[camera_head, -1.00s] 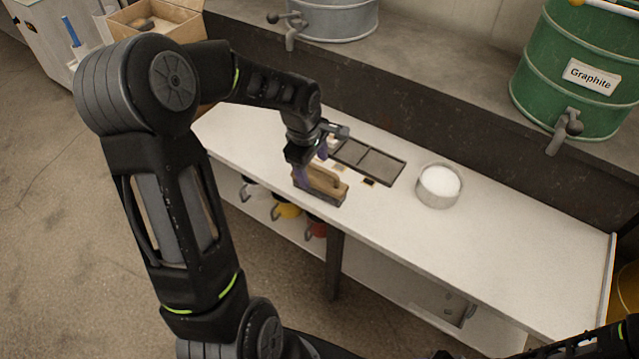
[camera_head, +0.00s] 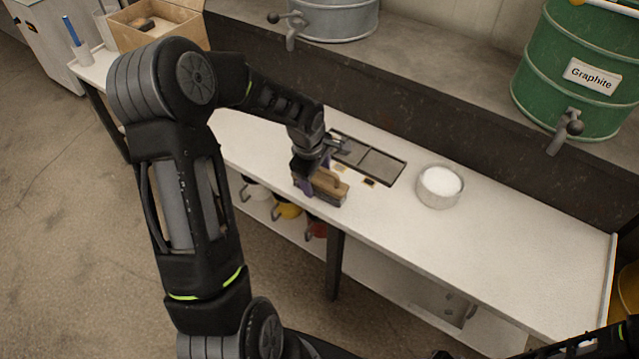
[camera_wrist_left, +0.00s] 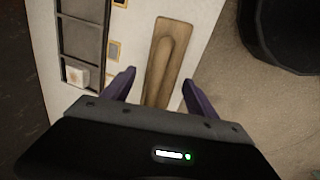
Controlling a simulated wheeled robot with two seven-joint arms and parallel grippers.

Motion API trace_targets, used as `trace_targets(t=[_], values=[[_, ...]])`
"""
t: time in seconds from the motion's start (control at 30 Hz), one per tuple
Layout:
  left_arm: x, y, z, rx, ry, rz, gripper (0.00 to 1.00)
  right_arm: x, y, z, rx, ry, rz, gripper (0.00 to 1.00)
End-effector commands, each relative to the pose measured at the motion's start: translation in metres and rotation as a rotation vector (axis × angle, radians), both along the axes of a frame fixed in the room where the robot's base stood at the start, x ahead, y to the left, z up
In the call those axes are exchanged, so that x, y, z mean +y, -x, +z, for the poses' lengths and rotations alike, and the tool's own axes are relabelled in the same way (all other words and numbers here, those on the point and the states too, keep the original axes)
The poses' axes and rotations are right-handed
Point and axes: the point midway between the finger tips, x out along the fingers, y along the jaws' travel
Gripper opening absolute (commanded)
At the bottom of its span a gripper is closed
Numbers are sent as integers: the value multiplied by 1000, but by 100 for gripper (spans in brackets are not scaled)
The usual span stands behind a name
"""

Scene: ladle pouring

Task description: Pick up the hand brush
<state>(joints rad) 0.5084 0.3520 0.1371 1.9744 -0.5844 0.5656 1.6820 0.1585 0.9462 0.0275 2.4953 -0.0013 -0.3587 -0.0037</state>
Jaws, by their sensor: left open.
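The hand brush (camera_head: 328,187), with a wooden back and handle and a dark bristle base, stands on the white table near its front edge. It also shows in the left wrist view (camera_wrist_left: 167,58), its raised handle running up the picture between the two purple fingertips. My left gripper (camera_head: 312,177) is open, with its fingers down at the brush's left end, one on either side of it. In the left wrist view the left gripper (camera_wrist_left: 158,88) shows gaps between the fingers and the brush. My right gripper is not visible; only a bit of dark arm shows at the lower right.
A dark sectioned tray (camera_head: 372,161) lies behind the brush, with small sample squares beside it. A metal bowl of white powder (camera_head: 439,187) stands to the right. A cardboard box (camera_head: 160,30) is at the far left. Coloured mugs hang under the table's front edge.

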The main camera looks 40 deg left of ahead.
Motion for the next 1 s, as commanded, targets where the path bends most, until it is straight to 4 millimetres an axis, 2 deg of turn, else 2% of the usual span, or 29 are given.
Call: trace_targets(t=[0.4, 1.0], values=[[0, 0, 0, 0, 0, 0, 66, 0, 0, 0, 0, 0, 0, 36], [0, 0, 0, 1, 0, 0, 16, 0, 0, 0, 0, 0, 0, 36]])
